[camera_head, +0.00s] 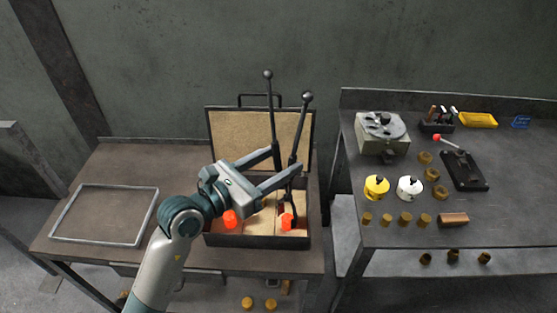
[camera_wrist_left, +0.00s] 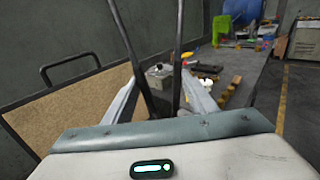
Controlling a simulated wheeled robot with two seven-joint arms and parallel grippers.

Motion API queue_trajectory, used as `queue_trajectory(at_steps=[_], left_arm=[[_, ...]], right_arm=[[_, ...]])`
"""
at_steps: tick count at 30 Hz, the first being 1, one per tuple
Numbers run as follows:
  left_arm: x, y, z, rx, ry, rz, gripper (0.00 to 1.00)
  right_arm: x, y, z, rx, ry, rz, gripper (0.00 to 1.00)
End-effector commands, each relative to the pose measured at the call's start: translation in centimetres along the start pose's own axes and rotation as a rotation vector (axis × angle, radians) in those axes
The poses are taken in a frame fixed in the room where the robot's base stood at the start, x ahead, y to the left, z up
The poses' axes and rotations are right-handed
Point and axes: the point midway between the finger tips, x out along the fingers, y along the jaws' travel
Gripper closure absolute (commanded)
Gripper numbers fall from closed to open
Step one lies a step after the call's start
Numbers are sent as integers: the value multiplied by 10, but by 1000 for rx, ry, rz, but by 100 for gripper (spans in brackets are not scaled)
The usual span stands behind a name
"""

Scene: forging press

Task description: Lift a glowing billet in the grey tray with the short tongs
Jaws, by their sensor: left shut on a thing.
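My left gripper (camera_head: 287,162) is shut on the dark short tongs (camera_head: 299,135), its fingers across the two ball-ended handles. The tongs stand nearly upright, jaws down in an open dark case (camera_head: 255,242). Their jaws are at a glowing orange billet (camera_head: 287,222) on the right; I cannot tell whether they grip it. The flat grey-rimmed tray (camera_head: 100,242) is empty on the left of the table. In the left wrist view the tong handles (camera_wrist_left: 133,55) rise between my fingers.
The case's raised lid (camera_head: 232,130) stands behind the tongs. The right bench (camera_head: 510,215) holds a grey machine (camera_head: 383,135), a yellow pot (camera_head: 376,187), a white pot (camera_head: 410,188), a black lever device (camera_head: 463,170) and several brass pieces. The table between tray and case is clear.

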Motion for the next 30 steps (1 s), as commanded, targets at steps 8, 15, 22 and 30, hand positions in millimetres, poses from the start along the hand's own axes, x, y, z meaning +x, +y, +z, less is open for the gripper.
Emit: queue_trajectory(at_steps=[8, 15, 22, 30], left_arm=[[0, 0, -1, 1, -4, 0, 54], [0, 0, -1, 1, -4, 0, 54], [0, 0, -5, 0, -4, 0, 54], [1, 0, -13, 0, -4, 1, 54]], right_arm=[[2, -1, 0, 0, 0, -1, 69], [2, -1, 0, 1, 0, -1, 69], [5, -1, 0, 1, 0, -1, 69], [10, -1, 1, 1, 0, -1, 69]])
